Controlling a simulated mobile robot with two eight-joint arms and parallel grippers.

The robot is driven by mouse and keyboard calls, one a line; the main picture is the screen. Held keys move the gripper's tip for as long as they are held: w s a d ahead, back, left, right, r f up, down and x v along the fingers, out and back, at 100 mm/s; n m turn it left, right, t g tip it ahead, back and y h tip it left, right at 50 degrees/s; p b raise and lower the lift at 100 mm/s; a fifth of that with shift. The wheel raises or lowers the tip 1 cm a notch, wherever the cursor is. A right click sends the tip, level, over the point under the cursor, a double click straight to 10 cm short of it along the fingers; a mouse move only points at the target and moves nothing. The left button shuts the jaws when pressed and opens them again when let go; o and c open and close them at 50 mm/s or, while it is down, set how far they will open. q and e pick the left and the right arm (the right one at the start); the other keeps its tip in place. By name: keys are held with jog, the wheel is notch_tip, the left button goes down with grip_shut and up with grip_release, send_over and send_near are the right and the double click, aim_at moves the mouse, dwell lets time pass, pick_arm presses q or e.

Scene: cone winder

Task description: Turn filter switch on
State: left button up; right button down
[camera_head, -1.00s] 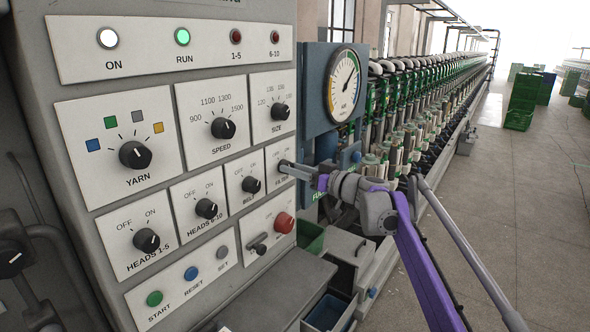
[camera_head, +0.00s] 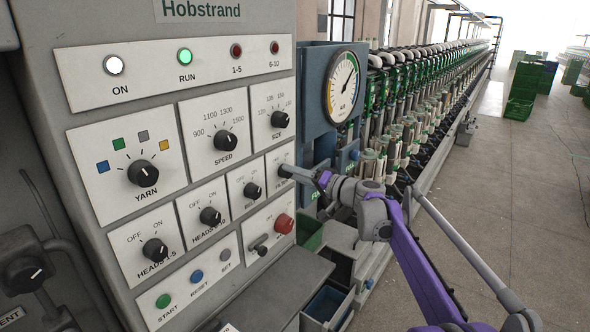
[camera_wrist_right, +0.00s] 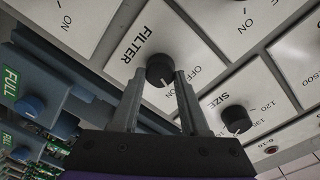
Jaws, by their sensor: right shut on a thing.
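The filter switch is a black round knob (camera_wrist_right: 160,70) on a white plate marked FILTER, OFF and ON in the right wrist view. My left gripper is not in view.
The size knob (camera_wrist_right: 236,119) is close beside the fingers. The belt knob (camera_head: 252,190) and red button (camera_head: 284,224) are near the gripper. A blue housing with a round gauge (camera_head: 342,86) stands just right of the panel. Open floor (camera_head: 500,200) lies at the right.

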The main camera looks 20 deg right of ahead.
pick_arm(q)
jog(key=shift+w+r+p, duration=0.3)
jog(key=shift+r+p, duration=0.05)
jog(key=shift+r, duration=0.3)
pick_arm(e)
jog(key=shift+m, duration=1.2)
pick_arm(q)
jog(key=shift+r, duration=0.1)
pick_arm(e)
jog(key=shift+c, duration=2)
grip_release()
jog(key=shift+d, duration=0.1)
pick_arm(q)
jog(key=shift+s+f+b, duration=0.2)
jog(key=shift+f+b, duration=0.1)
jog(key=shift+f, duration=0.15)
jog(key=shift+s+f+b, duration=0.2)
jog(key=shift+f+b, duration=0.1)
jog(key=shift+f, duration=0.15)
pick_arm(e)
jog(key=v, duration=1)
jog(key=shift+s+d, duration=0.2)
jog(key=shift+s, duration=0.1)
